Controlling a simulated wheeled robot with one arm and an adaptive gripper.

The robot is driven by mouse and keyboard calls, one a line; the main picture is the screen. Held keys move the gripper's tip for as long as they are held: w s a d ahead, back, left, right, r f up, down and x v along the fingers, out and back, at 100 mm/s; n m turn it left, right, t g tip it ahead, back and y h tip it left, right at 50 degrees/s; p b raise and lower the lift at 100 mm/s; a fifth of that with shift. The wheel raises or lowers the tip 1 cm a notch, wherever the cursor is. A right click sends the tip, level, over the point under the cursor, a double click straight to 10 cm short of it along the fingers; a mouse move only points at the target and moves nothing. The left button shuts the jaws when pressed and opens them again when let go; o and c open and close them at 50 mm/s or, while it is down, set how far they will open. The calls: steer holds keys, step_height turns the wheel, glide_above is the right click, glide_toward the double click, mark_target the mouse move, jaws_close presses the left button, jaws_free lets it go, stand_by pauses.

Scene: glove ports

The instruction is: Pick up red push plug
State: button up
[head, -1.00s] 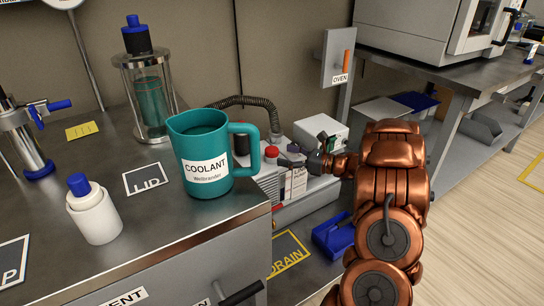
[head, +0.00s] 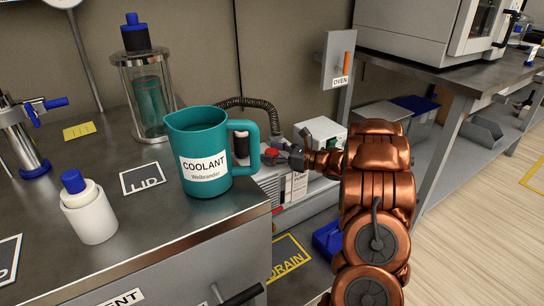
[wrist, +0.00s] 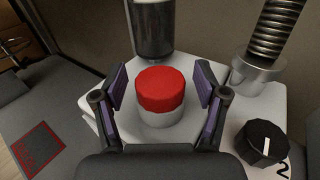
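The red push plug (wrist: 160,88) is a round red cap on a light grey collar, upright on a pale housing in the wrist view. In the head view the red plug (head: 271,153) shows only in part, just right of the teal jug's handle. My gripper (wrist: 161,86) is open, with one finger on each side of the red cap. Gaps show between the cap and both fingers, so it is not gripped. In the head view my gripper (head: 292,157) reaches left to the plug from the copper arm.
A dark cylinder (wrist: 152,28) stands just behind the plug. A ribbed hose (wrist: 272,35) on a metal fitting and a black knob (wrist: 262,141) are to the right. The teal coolant jug (head: 205,150) stands at the bench edge, close left of my gripper.

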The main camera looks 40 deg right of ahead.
steer(key=c, duration=1)
steer(key=shift+c, duration=0.2)
